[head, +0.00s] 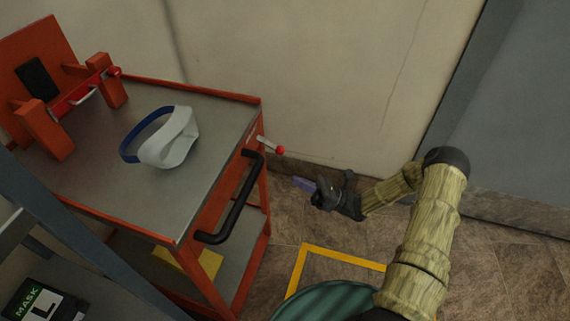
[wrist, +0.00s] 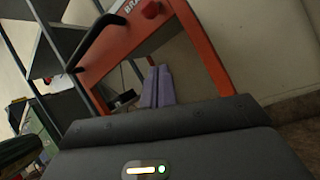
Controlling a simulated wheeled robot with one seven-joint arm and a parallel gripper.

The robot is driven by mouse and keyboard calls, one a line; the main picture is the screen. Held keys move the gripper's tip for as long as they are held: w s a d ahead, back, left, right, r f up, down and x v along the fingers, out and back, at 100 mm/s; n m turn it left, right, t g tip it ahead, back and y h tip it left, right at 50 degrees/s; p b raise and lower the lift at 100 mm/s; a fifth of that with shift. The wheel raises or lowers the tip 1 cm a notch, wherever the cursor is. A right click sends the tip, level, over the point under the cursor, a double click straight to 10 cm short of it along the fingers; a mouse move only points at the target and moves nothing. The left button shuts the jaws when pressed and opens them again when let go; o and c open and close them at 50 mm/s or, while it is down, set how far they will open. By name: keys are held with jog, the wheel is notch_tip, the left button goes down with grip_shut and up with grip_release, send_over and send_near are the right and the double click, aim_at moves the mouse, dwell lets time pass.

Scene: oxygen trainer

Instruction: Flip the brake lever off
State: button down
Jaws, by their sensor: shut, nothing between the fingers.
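The brake lever (head: 268,145) is a short pale rod with a red knob. It sticks out from the right end of the orange cart, near the far corner, and points right and slightly down. In the wrist view a red knob (wrist: 151,9) shows at the top edge, beside lettering that starts "BRA". The rest of the lever is hard to make out there. My gripper (head: 298,183) has purple fingers, shut and empty. It is in the air to the right of the cart and lower in the picture than the knob, apart from it. Its fingers also show in the wrist view (wrist: 157,72).
A black handle (head: 232,205) juts from the same cart end, left of my gripper. The wall stands behind; open floor lies around my gripper.

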aim_at(270, 144)
jog(key=b+x, duration=0.2)
jog(key=x, duration=0.8)
jog(key=d+r, duration=0.1)
jog(key=w+d+r+b, duration=0.1)
jog(key=d, duration=0.1)
jog(key=shift+r, duration=0.2)
jog(key=shift+d, duration=0.1)
